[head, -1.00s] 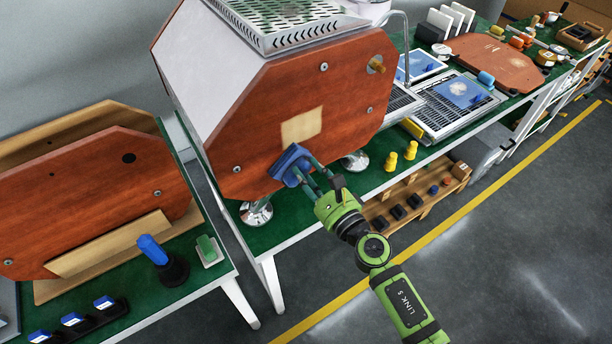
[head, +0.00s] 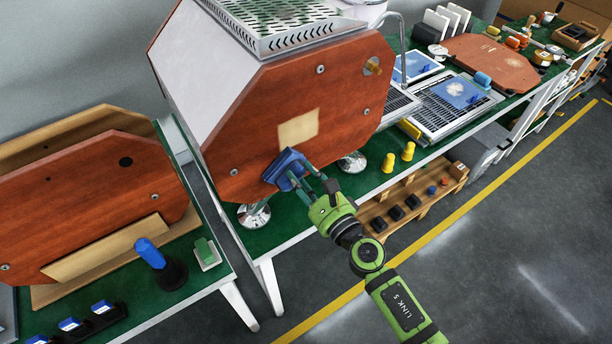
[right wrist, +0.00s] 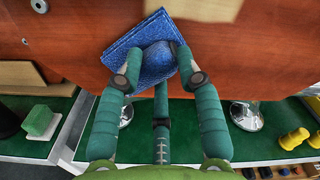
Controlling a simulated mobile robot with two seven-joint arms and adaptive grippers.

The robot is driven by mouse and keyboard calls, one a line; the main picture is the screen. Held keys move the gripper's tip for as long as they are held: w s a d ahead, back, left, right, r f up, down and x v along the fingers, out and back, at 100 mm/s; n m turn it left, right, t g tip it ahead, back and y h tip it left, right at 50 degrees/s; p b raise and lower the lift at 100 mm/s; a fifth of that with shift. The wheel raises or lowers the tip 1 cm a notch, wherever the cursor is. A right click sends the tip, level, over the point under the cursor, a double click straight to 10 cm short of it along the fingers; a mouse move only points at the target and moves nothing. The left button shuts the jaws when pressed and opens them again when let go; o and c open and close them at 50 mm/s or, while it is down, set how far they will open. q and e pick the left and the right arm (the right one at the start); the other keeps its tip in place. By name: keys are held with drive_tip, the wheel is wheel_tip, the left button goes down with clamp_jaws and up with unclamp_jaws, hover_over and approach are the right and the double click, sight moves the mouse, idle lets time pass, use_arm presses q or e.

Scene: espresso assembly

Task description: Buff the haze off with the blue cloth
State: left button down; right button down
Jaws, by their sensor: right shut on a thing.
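The blue cloth (head: 285,169) is folded and lies against the lower part of the red-brown wooden side panel (head: 340,92) of the espresso machine. My right gripper (head: 301,180) is shut on the cloth, and in the right wrist view its fingers close around a bunched part of the cloth (right wrist: 126,57). A pale square patch (head: 298,128) shows on the panel, up and to the right of the cloth. It is partly in the right wrist view, at the top edge. I cannot make out haze under the cloth. My left gripper is not in view.
The machine stands on chrome feet (head: 254,215) on a green bench. Two yellow pegs (head: 408,151) stand at the bench edge. A second wooden panel (head: 90,190), a blue-handled tool (head: 150,253) and a green block (head: 207,253) are at the left.

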drive_tip(key=shift+w+d+b, duration=0.15)
drive_tip(key=shift+w+d, duration=0.25)
drive_tip(key=shift+d, duration=0.2)
drive_tip(key=shift+w+d+b, duration=0.15)
drive_tip(key=shift+w+d, duration=0.25)
drive_tip(key=shift+d, duration=0.2)
drive_tip(key=shift+a, duration=0.15)
drive_tip(key=shift+s+a+p, duration=0.3)
drive_tip(key=shift+s+a, duration=0.6)
drive_tip(key=shift+a, duration=0.2)
drive_tip(key=shift+w+d, duration=0.15)
drive_tip(key=shift+w+d+b, duration=0.3)
drive_tip(key=shift+w+d, duration=0.45)
drive_tip(key=shift+d, duration=0.35)
drive_tip(key=shift+s, duration=0.1)
